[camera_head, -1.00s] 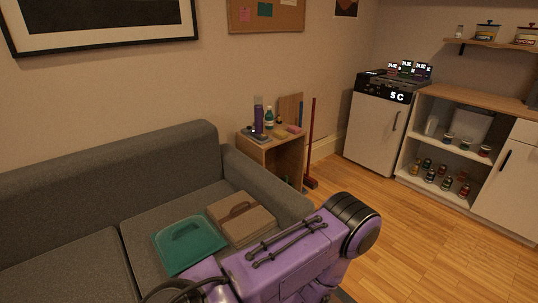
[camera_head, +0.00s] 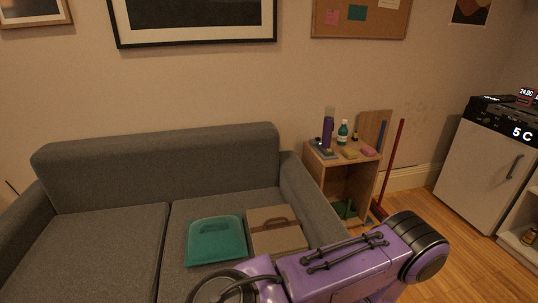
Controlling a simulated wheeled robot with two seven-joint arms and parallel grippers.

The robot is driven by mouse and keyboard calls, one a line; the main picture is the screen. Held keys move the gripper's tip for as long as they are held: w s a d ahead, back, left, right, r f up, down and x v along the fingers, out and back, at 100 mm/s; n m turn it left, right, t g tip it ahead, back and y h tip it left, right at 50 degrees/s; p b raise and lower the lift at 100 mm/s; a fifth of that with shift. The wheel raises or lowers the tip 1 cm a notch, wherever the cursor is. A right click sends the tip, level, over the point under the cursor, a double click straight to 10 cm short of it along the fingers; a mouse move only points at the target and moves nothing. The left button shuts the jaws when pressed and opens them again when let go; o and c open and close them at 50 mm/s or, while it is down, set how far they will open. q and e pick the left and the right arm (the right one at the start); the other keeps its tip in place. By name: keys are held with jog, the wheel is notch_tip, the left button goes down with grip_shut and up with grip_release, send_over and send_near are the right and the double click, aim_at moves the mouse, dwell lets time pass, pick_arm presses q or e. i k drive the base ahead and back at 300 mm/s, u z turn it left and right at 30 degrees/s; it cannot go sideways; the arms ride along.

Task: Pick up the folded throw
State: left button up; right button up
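Two flat items lie side by side on the right seat cushion of the grey sofa (camera_head: 110,245). One is a teal, squarish piece (camera_head: 217,244) with a raised rim-like edge and a darker arched mark near its back. The other is a brown, folded-looking piece (camera_head: 277,240) with a darker strap or handle shape on top, right beside the teal one. I cannot tell for certain which is the folded throw; the brown one looks most like folded cloth. A purple arm link of mine covers the sofa's front right. Neither gripper shows.
A small wooden side table (camera_head: 345,175) with bottles and sponges stands right of the sofa. A red-handled broom (camera_head: 391,165) leans beside it. A white fridge (camera_head: 490,165) stands farther right. Wooden floor (camera_head: 455,220) lies open between them.

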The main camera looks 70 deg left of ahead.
aim_at(276, 230)
jog(key=u, duration=0.75)
jog(key=i, duration=0.7)
jog(key=u, duration=1.05)
jog(key=i, duration=0.65)
jog(key=u, duration=0.05)
